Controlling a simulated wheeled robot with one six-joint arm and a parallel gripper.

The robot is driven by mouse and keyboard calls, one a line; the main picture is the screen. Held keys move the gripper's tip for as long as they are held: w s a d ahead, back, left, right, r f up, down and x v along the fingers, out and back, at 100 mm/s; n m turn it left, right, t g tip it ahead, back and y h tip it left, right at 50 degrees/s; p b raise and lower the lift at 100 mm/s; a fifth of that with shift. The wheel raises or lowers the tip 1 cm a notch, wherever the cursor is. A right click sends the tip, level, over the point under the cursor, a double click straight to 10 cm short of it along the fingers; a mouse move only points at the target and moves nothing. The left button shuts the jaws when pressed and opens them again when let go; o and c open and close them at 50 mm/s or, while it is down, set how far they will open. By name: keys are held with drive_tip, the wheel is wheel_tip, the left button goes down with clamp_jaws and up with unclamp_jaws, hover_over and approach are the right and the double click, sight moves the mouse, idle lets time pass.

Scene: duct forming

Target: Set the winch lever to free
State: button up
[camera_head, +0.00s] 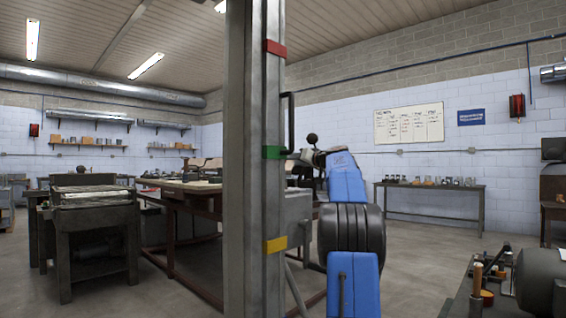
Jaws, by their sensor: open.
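A grey steel post (244,200) stands upright in front of me, with a red mark (275,47) high up, a green mark (273,152) midway and a yellow mark (276,246) lower down. A dark round knob (312,138), apparently the winch lever's end, shows right of the post near the green mark's height. My gripper (310,157) is open at about that height, just below the knob. My blue arm hides part of it, and I cannot tell whether it touches the knob. No words for the lever's positions are readable.
A dark bracket-like handle (291,120) sticks out from the post's right side above the green mark. A workbench (180,187) stands behind the post on the left. A dark machine (540,283) stands at the lower right. The floor (425,255) between is clear.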

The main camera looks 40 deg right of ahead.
drive_tip(key=w, duration=0.7)
drive_tip(key=shift+w+d, duration=0.25)
drive_tip(key=shift+w, duration=0.05)
clamp_jaws()
